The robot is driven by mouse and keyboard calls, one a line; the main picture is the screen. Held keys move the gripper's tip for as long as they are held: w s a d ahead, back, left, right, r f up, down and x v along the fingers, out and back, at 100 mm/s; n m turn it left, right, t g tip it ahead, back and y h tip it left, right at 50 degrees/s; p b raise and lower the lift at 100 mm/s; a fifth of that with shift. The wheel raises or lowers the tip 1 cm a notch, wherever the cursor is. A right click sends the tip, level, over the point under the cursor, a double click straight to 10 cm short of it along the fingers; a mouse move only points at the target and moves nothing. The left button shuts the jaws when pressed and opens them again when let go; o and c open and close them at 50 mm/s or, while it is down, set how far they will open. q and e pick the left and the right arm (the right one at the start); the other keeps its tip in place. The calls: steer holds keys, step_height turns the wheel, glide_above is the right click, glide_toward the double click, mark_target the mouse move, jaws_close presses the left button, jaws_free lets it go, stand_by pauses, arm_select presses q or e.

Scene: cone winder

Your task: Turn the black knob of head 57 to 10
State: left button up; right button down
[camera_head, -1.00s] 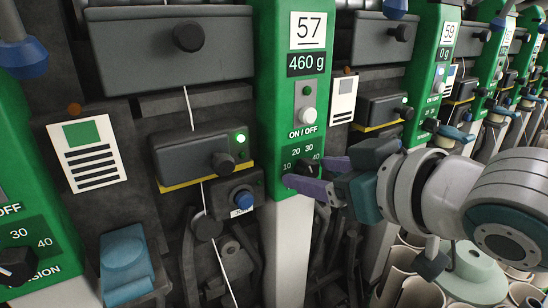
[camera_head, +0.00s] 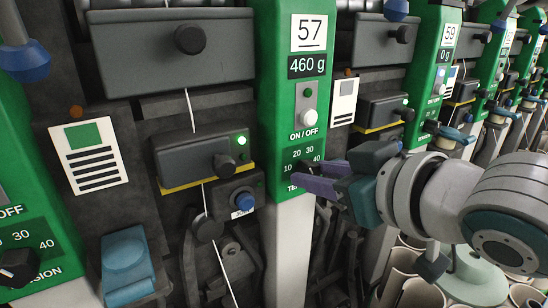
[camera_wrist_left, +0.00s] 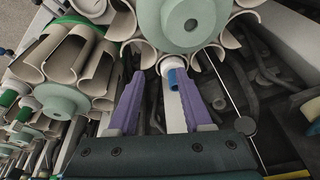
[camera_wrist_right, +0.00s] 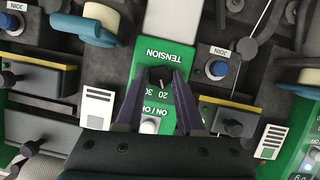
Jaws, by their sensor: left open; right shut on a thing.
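The green panel of head 57 (camera_head: 290,100) stands at the centre of the head view, with a number plate, a 460 g display and a tension scale (camera_head: 298,155) marked 10 to 40. My right gripper (camera_head: 302,175) reaches it from the right and is shut on the black knob, which its purple fingers largely cover in the head view. In the right wrist view the black knob (camera_wrist_right: 160,77) sits between the fingertips, under the word TENSION. Its exact setting is hard to read. My left gripper (camera_wrist_left: 158,90) is open, in its own wrist view only.
A white ON/OFF button (camera_head: 308,117) sits just above the scale. A winding unit with a blue button (camera_head: 244,201) stands left of the panel. Head 59 (camera_head: 432,60) is to the right. Cardboard tubes (camera_wrist_left: 75,60) and a blue-and-white part (camera_wrist_left: 172,75) lie beyond my left fingers.

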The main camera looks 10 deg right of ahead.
arm_select(q)
steer(key=shift+a+r+p, duration=0.1)
steer(key=shift+r+p, duration=0.45)
steer(key=shift+r, duration=0.1)
arm_select(e)
steer(key=shift+a+n+h, duration=0.1)
steer(key=shift+n+h, duration=0.5)
steer(key=shift+n, duration=0.2)
arm_select(q)
steer(key=shift+f+b, duration=0.3)
steer(key=shift+f, duration=0.05)
steer(key=shift+f+b, duration=0.7)
arm_select(e)
steer(key=shift+s+a+f+n+t+h, duration=0.15)
steer(key=shift+n+t+h, duration=0.5)
steer(key=shift+n, duration=0.65)
steer(key=shift+w+f+n+t+h, duration=0.1)
steer(key=shift+n+t+h, duration=0.55)
steer(key=shift+n, duration=0.65)
steer(key=c, duration=0.5)
jaws_free()
steer(key=shift+s, duration=0.1)
